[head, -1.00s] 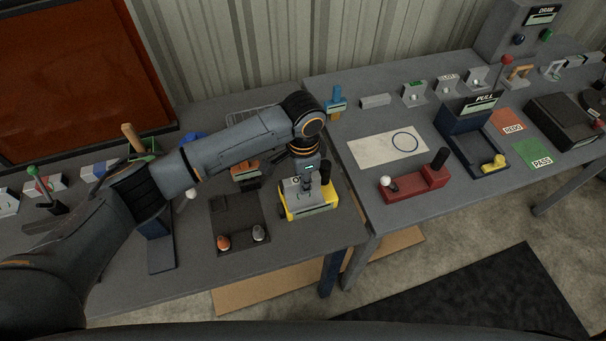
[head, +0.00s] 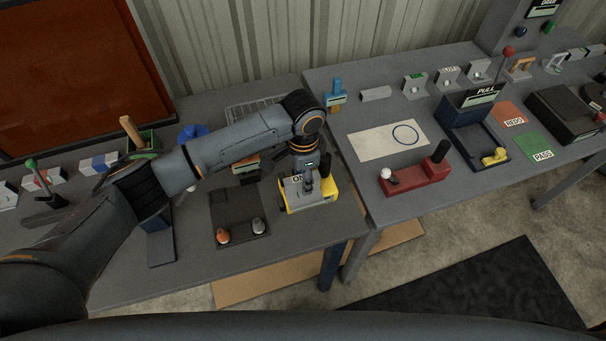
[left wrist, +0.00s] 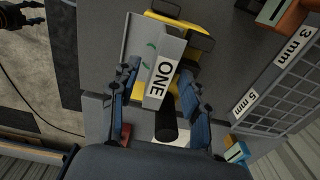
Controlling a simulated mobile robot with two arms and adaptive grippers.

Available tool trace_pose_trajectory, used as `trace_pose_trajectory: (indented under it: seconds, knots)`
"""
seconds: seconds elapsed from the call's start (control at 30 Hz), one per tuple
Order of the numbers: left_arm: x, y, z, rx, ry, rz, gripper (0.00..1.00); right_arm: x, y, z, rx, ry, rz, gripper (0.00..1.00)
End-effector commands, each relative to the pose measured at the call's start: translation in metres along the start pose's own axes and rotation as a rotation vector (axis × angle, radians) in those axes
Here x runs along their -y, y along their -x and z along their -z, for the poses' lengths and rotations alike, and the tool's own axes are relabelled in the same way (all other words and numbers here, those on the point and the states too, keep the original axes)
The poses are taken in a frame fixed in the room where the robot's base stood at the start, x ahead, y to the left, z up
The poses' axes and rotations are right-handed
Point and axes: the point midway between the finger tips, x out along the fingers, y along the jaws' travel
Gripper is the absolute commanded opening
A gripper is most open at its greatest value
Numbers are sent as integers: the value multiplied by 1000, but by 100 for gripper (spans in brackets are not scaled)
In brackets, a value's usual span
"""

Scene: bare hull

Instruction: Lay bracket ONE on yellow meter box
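Bracket ONE (head: 297,184), a grey angled piece with a white "ONE" label, rests at the yellow meter box (head: 325,204). In the left wrist view the bracket (left wrist: 163,78) lies across the yellow meter box (left wrist: 188,28), which shows beyond and beside it. My left gripper (head: 308,176) is right over them. In the left wrist view its blue-grey fingers stand on both sides of the bracket with visible gaps, so it looks open. A black cylinder (left wrist: 166,122) sits between the fingers. The bracket's underside is hidden. A dark claw, apparently my right gripper (left wrist: 18,14), shows at the top-left corner, away from the box.
A dark tray (head: 240,226) with a copper and a grey knob lies left of the box. A wire rack (left wrist: 280,95) is close by. A red block with a black post (head: 415,180) stands on the right table, across a narrow gap.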

Motion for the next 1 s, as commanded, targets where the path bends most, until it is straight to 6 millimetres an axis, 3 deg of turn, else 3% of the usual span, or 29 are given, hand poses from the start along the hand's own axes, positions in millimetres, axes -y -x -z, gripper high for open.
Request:
trace_pose_trajectory:
  seconds: [0.23,0.7,1.0]
  knots:
    - [1,9,0,0,0,1,46,1,0,-2,3,1,2,40]
    - [1,100,1,-2,-1,3,46,0,0,-1,2,1,0,40]
    - [0,120,0,1,0,0,46,0,0,-1,2,1,0,40]
